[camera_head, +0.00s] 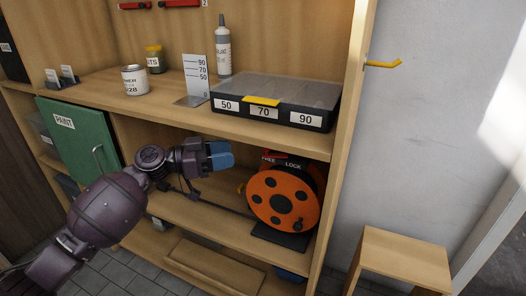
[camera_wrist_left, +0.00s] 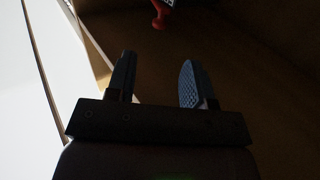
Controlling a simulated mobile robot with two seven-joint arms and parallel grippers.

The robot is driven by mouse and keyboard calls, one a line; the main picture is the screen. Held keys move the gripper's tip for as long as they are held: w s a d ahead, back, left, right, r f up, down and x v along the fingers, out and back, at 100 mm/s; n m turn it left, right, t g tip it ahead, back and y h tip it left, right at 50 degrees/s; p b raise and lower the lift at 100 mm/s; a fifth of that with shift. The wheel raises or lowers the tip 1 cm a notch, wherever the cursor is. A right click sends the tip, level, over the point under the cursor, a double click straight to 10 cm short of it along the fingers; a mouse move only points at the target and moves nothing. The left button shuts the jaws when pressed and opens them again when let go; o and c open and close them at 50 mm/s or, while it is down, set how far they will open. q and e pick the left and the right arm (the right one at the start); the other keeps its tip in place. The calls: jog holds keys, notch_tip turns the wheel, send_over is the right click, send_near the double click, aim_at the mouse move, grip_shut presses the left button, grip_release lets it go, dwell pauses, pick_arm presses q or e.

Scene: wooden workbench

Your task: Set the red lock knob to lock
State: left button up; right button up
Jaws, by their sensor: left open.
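The orange cable reel (camera_head: 284,200) stands on the middle shelf, with the words FREE and LOCK at its top. A small red part, the lock knob (camera_head: 276,153), shows between these words; I cannot tell which word it points to. In the left wrist view a red knob (camera_wrist_left: 160,15) shows at the top edge, partly cut off, beyond the fingertips. My left gripper (camera_head: 222,154) is to the left of the reel's top, under the upper shelf, apart from the knob. It is open and empty, with its two fingers (camera_wrist_left: 157,75) spread apart. My right gripper is not in view.
The upper shelf carries a black case (camera_head: 275,100) labelled 50, 70 and 90, a bottle (camera_head: 223,52) and a tin (camera_head: 135,80). Its front edge lies just above my left gripper. A green PAINT door (camera_head: 80,140) stands left. A wooden stool (camera_head: 405,255) is at right.

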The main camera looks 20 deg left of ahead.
pick_arm(q)
jog(key=x, duration=0.9)
jog(key=shift+w+d, duration=0.15)
